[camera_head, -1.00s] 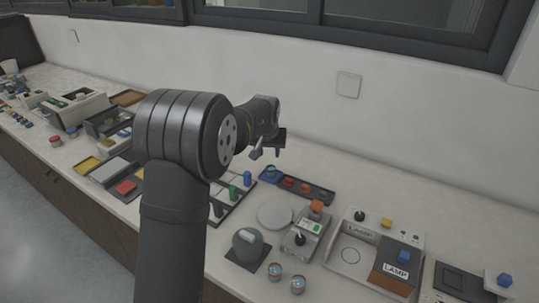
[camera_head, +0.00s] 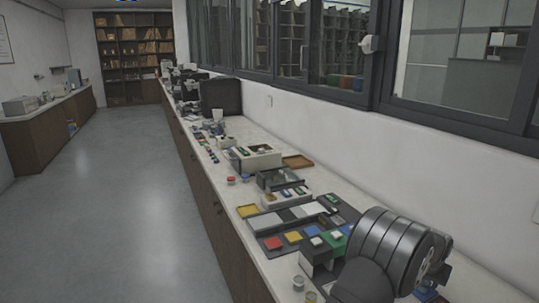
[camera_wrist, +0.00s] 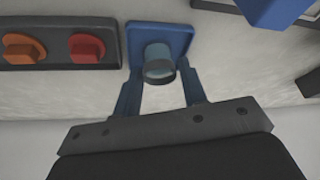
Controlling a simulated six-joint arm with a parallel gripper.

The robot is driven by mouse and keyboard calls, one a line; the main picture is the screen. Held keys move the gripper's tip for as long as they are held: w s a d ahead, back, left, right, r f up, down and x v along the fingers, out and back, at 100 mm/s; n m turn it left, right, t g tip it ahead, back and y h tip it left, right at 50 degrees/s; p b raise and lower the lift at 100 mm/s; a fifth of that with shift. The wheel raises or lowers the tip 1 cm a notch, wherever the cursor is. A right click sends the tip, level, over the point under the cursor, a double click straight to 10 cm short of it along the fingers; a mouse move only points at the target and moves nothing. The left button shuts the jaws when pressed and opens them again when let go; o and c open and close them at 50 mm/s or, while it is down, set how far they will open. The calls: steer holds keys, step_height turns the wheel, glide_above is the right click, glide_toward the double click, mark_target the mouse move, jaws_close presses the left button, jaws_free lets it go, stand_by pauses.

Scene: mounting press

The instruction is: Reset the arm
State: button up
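My gripper (camera_wrist: 160,75) is open in the wrist view, with its two blue-grey fingers apart. A short pale-blue cylinder with a dark rim (camera_wrist: 159,62) shows between the fingers, with gaps on both sides. Behind it is a blue square plate (camera_wrist: 178,32). I cannot tell how far the fingers are from the plate. In the head view my arm fills the lower right, and the gripper's fingers cannot be made out there.
A dark strip (camera_wrist: 60,58) with an orange knob (camera_wrist: 22,48) and a red knob (camera_wrist: 86,47) lies left of the plate. Windows line the wall; the left floor (camera_head: 140,200) is clear.

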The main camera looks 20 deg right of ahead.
steer(key=shift+w+d+f, duration=0.1)
steer(key=shift+d+f, duration=0.15)
steer(key=shift+f, duration=0.45)
steer(key=shift+r, duration=1.2)
